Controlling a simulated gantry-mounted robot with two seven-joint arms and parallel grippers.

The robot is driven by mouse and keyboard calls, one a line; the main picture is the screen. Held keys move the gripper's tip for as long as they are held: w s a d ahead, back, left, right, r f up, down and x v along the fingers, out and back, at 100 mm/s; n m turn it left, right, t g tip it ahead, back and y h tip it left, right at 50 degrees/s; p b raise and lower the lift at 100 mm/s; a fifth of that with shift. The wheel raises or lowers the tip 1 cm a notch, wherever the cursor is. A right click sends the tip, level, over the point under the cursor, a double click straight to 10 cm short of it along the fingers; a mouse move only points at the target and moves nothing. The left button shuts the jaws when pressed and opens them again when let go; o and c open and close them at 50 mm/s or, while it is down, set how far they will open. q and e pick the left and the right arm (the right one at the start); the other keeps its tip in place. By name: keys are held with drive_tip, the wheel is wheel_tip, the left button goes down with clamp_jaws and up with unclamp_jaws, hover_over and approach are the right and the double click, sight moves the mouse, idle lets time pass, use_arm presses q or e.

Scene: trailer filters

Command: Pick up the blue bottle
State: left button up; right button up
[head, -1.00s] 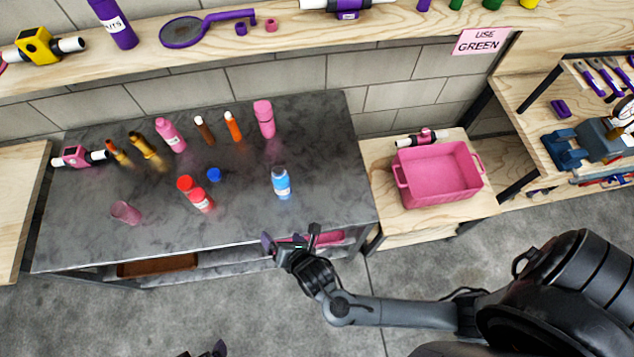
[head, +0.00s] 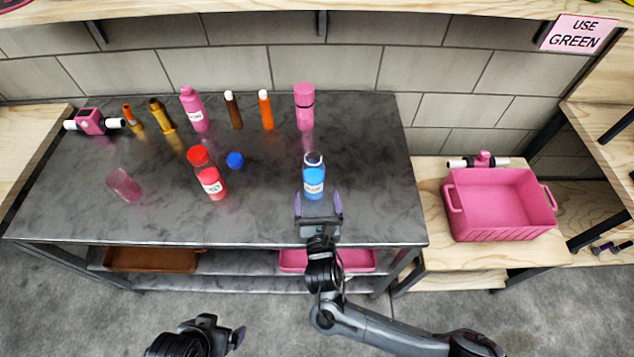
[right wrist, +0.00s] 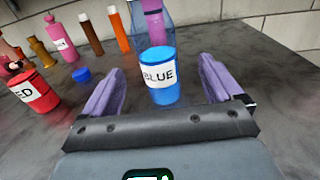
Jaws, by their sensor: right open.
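The blue bottle (head: 314,180), clear at the top and blue below with a white label, stands upright near the front right of the dark worktop. It also shows in the right wrist view (right wrist: 161,92), between and beyond the finger ends. My right gripper (head: 318,206) is open, just in front of the bottle, with its purple fingers pointing at it. No grip on the bottle shows. A blue cap (head: 235,160) lies to the bottle's left. My left gripper (head: 238,338) is at the bottom edge, away from the worktop; its finger opening is unclear.
A red bottle (head: 209,178) and a pink cup (head: 125,186) stand to the left. A pink bin (head: 500,220) is on the wooden table at right. The worktop (head: 375,200) right of the blue bottle is clear.

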sight(315, 184)
drive_tip(key=w, duration=0.2)
drive_tip(key=w+b, duration=0.1)
drive_tip(key=w, duration=0.2)
drive_tip(key=shift+a, duration=0.2)
drive_tip(key=shift+w+b, duration=0.35)
drive_tip(key=shift+b, duration=0.05)
drive_tip(key=w, duration=0.1)
drive_tip(key=w+b, duration=0.1)
drive_tip(key=w, duration=0.1)
drive_tip(key=shift+w+a+f, duration=0.1)
drive_tip(key=shift+w+a, duration=0.05)
drive_tip(key=shift+a, duration=0.15)
drive_tip(key=shift+w+b, duration=0.35)
drive_tip(key=shift+w, duration=0.2)
drive_tip(key=shift+c, duration=1.3)
drive_tip(key=c, duration=1)
